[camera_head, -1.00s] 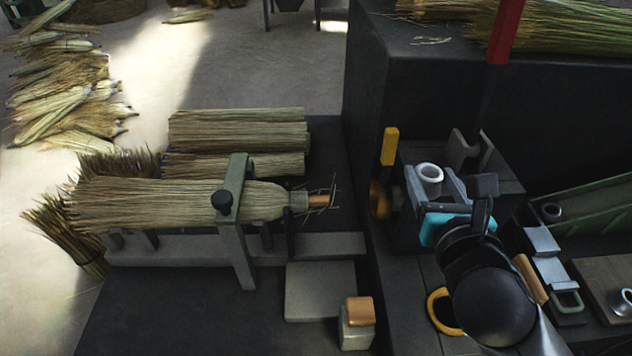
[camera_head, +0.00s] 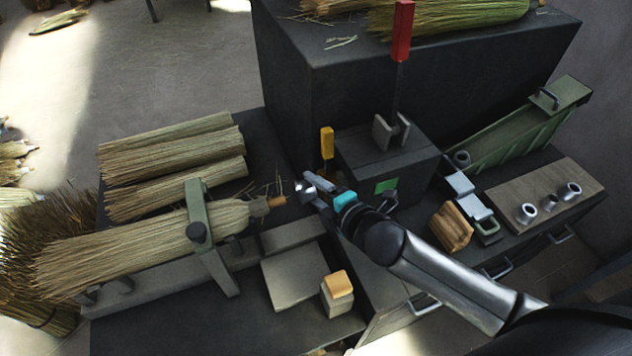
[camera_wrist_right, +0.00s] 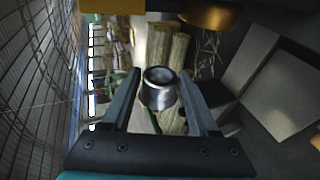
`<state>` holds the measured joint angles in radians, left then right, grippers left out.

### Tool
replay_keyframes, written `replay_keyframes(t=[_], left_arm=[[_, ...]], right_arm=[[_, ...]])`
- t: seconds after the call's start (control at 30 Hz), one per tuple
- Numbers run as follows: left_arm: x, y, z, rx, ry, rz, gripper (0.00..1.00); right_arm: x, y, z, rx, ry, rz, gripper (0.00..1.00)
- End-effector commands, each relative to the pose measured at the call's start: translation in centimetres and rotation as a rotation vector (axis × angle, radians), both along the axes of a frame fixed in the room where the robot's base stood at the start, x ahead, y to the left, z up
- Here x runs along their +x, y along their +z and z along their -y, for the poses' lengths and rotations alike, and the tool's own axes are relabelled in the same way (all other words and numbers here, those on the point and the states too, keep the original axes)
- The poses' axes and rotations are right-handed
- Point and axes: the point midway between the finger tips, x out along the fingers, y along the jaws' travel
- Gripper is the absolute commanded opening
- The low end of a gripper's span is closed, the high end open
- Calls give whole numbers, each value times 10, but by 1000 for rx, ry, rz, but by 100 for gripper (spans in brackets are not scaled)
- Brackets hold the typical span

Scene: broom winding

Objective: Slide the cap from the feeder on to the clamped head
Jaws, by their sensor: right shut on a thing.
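My right gripper (camera_head: 314,190) is shut on a small metal cap (camera_head: 302,187). In the wrist view the cap (camera_wrist_right: 158,90) sits between the two fingers (camera_wrist_right: 160,98), its round rim visible. The clamped head (camera_head: 130,245) is a straw broom head lying under a green clamp (camera_head: 200,215). Its wooden stub (camera_head: 276,202) points right toward the cap; a small gap seems to show between stub and cap. The feeder, apparently the green sloped trough (camera_head: 520,125), stands at the right with a dark ring (camera_head: 461,157) at its lower end. My left gripper is not in view.
A dark block (camera_head: 365,150) with a metal bracket and a yellow-handled tool (camera_head: 327,143) stand behind my gripper. A wooden board (camera_head: 545,195) at the right carries three metal rings. Straw bundles (camera_head: 175,160) lie behind the head. A wood-topped block (camera_head: 338,290) is in front.

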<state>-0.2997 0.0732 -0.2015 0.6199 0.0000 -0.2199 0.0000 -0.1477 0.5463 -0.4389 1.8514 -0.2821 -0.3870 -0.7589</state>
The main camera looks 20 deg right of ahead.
Motion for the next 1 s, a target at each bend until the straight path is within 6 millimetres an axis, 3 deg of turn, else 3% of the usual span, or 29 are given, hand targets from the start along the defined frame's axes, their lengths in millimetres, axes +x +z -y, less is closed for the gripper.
replay_keyframes(t=[0.23,1.0], left_arm=[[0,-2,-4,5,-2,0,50],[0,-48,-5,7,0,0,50]], right_arm=[[2,-8,1,38,-16,0,9],[28,-45,0,35,-15,0,9]])
